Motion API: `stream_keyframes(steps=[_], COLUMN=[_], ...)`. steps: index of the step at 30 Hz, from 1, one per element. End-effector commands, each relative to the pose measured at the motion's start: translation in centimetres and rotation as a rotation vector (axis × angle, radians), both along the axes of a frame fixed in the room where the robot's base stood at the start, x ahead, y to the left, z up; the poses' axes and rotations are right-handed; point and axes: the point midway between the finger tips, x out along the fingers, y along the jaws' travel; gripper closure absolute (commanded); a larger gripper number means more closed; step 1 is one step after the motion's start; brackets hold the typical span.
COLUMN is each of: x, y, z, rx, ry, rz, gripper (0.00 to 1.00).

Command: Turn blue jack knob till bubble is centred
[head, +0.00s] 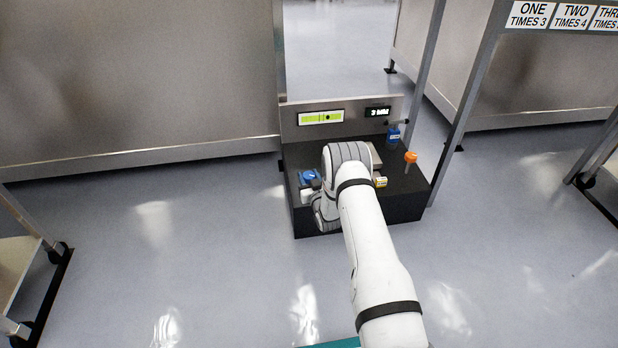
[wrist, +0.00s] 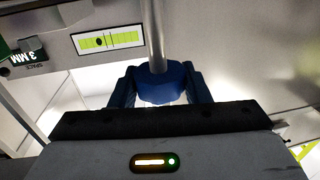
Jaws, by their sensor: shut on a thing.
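The blue jack knob (wrist: 168,82) sits between the two blue fingers of my gripper (wrist: 162,88) in the wrist view, with a metal rod rising from it. The gripper is shut on it. In the head view the blue knob (head: 309,175) shows at the left side of the black base, partly covered by my gripper (head: 310,184). The yellow-green level (head: 309,118) is on the back panel. Its dark bubble sits a little right of the middle marks there. In the wrist view the level (wrist: 122,38) appears turned over, with the bubble left of its middle.
A small display reading 3 MM (head: 377,112) is right of the level. A second blue part (head: 393,135) and an orange knob (head: 410,157) stand at the right of the black base (head: 408,202). Steel posts and walls stand around; the grey floor is clear.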

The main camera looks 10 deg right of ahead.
Motion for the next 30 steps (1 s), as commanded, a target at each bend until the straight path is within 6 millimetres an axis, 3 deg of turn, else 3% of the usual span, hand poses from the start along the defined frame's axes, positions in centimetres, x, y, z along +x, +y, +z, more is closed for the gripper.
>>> stream_keyframes(steps=[11, 30], x=[-0.04, 0.11], y=[0.18, 0.25], z=[-0.21, -0.08], rx=[0.0, 0.002], ry=[0.001, -0.001], rz=[-0.175, -0.774], gripper=[0.8, 0.8])
